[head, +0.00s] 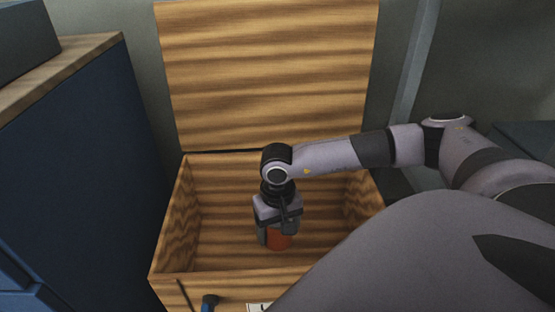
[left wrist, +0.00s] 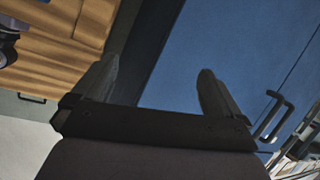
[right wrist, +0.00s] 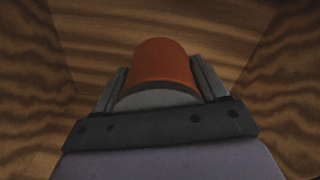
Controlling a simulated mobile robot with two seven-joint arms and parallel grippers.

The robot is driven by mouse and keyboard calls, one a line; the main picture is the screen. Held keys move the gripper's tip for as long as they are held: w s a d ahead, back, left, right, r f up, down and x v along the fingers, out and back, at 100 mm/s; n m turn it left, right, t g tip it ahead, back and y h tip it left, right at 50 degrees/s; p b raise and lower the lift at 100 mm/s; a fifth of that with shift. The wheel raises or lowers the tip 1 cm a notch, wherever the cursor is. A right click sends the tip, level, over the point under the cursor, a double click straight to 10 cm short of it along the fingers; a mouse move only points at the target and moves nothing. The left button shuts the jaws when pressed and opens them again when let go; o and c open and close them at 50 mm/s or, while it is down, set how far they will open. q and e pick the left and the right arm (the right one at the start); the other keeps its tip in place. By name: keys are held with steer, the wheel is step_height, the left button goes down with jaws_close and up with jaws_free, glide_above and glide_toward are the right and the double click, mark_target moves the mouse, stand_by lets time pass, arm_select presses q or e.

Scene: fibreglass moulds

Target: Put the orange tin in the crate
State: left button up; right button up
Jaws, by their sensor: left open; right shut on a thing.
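The orange tin (head: 280,241) is inside the wooden crate (head: 215,276), low between the walls. My right gripper (head: 277,236) points down into the crate and is shut on the tin. In the right wrist view the tin (right wrist: 163,65) sits between the two fingers (right wrist: 160,88), with its pale grey end toward the palm. I cannot tell whether the tin touches the crate floor. The crate's lid (head: 270,75) stands open at the back. My left gripper (left wrist: 155,95) is open and empty in the left wrist view, in front of a blue cabinet.
A blue cabinet (head: 75,150) with a wooden top stands left of the crate. Its dark handles (left wrist: 270,115) show in the left wrist view. A blue-tipped object (head: 209,303) is at the crate's front. My right arm crosses over the crate's right side.

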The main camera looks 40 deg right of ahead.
mark_target(278, 238)
step_height(278, 238, down, 9)
steer(key=b, duration=0.2)
steer(key=shift+r+b, duration=0.1)
steer(key=shift+b, duration=0.2)
arm_select(q)
steer(key=shift+s+a+f+m+t+b, duration=0.1)
steer(key=shift+a+f+m+t+b, duration=0.25)
steer(key=shift+a+t+b, duration=0.45)
arm_select(e)
steer(key=shift+f, duration=2.6)
arm_select(q)
steer(key=shift+d, duration=0.2)
arm_select(e)
steer(key=shift+f, duration=0.1)
steer(key=o, duration=1.2)
arm_select(q)
steer(key=shift+r, duration=0.1)
arm_select(e)
step_height(278, 238, up, 11)
steer(key=p, duration=0.4)
arm_select(q)
steer(key=shift+d+r+g+p, duration=0.2)
steer(key=shift+d+g+p, duration=0.1)
steer(key=shift+d+g, duration=0.5)
arm_select(e)
steer(key=shift+r, duration=0.6)
